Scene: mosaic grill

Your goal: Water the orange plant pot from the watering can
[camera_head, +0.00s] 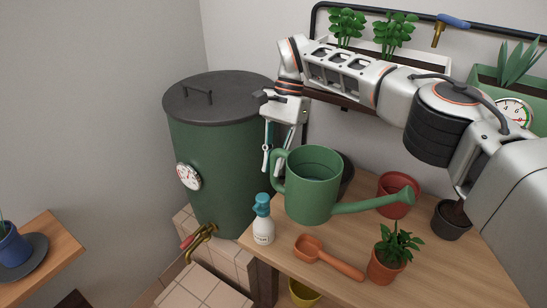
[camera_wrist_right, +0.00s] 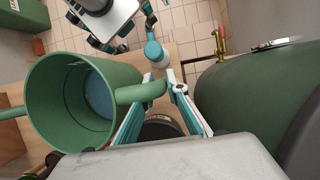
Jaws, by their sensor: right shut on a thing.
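The green watering can (camera_head: 312,195) is roughly upright over the table's left part, its spout pointing right. My right gripper (camera_head: 270,160) is shut on its handle (camera_wrist_right: 140,93). In the right wrist view the can (camera_wrist_right: 45,105) shows blue water inside. I cannot tell how far its base is above the table. The orange plant pot (camera_head: 386,268), with a leafy green plant, stands near the table's front, below and left of the spout's tip. My left gripper (camera_wrist_right: 110,30) seems to show at the top of the right wrist view, its jaws unclear; it is not in the head view.
A spray bottle (camera_head: 263,222) stands left of the can, and an orange scoop (camera_head: 328,257) lies in front. A red pot (camera_head: 390,183) is behind the spout; a dark pot (camera_head: 452,220) stands right. A green barrel (camera_head: 220,150) stands left of the table (camera_head: 440,278).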

